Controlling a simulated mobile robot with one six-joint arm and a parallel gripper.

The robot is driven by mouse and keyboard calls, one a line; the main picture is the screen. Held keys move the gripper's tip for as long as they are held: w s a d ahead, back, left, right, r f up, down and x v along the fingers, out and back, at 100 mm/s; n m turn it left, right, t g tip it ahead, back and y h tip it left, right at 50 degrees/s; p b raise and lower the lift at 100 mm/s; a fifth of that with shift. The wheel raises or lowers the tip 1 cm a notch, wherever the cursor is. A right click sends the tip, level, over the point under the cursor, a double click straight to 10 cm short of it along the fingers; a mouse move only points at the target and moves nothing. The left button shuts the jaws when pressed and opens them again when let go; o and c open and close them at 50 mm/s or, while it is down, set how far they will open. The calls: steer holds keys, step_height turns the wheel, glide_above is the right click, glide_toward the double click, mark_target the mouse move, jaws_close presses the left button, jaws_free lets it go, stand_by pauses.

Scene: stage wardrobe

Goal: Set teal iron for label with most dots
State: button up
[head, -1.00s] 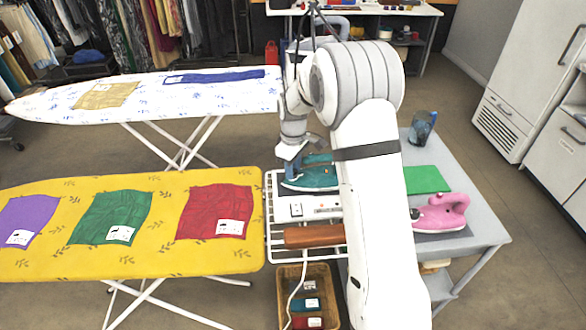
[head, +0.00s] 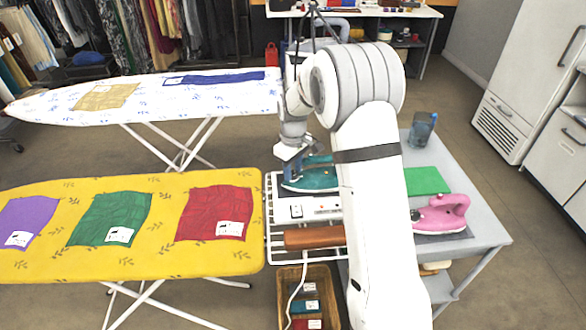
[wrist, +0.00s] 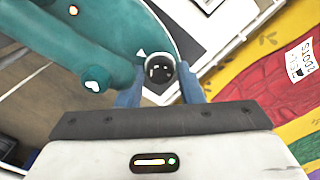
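The teal iron (head: 318,178) stands on the white rack at the left end of the grey table, partly hidden by my arm. In the wrist view its teal body (wrist: 100,30) fills the upper left, with a small lit orange lamp. A white pointer mark is on the body beside the dial. The red cloth (head: 214,212) has a white label (wrist: 302,60) that seems to read "2 DOTS". The green cloth (head: 110,218) and purple cloth (head: 27,216) also bear labels, too small to read.
A basket (head: 318,275) sits below the rack.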

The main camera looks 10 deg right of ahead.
mark_target(293, 173)
steer(key=o, duration=0.3)
step_height(293, 173, up, 8)
steer(key=shift+f, duration=0.1)
stand_by(0.4)
